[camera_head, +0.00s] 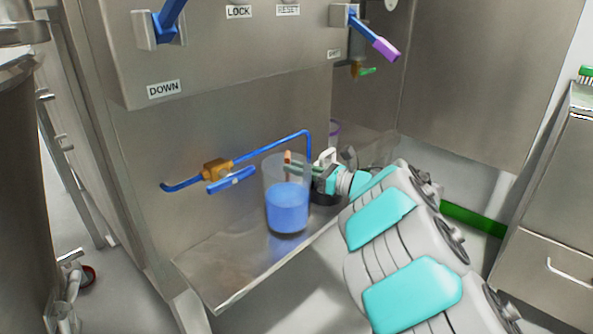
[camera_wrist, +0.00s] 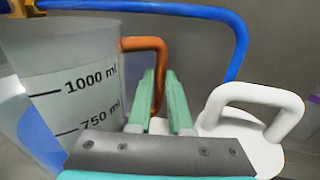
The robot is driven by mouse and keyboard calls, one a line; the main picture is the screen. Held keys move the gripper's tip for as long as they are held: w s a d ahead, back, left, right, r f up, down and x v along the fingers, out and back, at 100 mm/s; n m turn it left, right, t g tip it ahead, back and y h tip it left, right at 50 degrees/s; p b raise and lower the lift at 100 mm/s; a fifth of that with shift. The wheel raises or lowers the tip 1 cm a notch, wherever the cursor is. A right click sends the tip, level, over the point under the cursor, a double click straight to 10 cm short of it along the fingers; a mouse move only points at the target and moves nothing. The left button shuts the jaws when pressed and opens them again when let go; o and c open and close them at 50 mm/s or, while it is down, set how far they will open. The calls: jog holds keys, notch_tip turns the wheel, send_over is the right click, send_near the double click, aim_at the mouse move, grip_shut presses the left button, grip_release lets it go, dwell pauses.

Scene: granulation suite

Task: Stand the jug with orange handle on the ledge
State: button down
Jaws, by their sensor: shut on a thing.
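The jug with orange handle (camera_head: 287,208) is clear, upright and partly filled with blue liquid. It is over the steel ledge (camera_head: 215,272); I cannot tell whether its base touches. In the wrist view the jug (camera_wrist: 70,85) fills the left side, with 1000 ml and 750 ml marks. Its orange handle (camera_wrist: 155,48) runs down between the green fingers. My gripper (camera_wrist: 159,95) is shut on this handle; in the head view my gripper (camera_head: 296,170) reaches in from the right. The lower handle is hidden by the fingers.
A blue pipe (camera_head: 270,142) with a brass valve (camera_head: 217,169) and blue lever (camera_head: 231,181) runs along the wall behind the jug. A white-handled vessel (camera_wrist: 255,125) is close right of my fingers. A purple-rimmed vessel (camera_head: 334,131) stands farther back. The ledge's left end is clear.

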jog(key=shift+f, duration=0.4)
jog(key=c, duration=1.1)
grip_release()
jog(key=shift+d, duration=0.15)
jog(key=b+v, duration=0.1)
jog(key=v, duration=1)
jog(key=shift+s+d, duration=0.25)
jog(key=shift+d, duration=0.05)
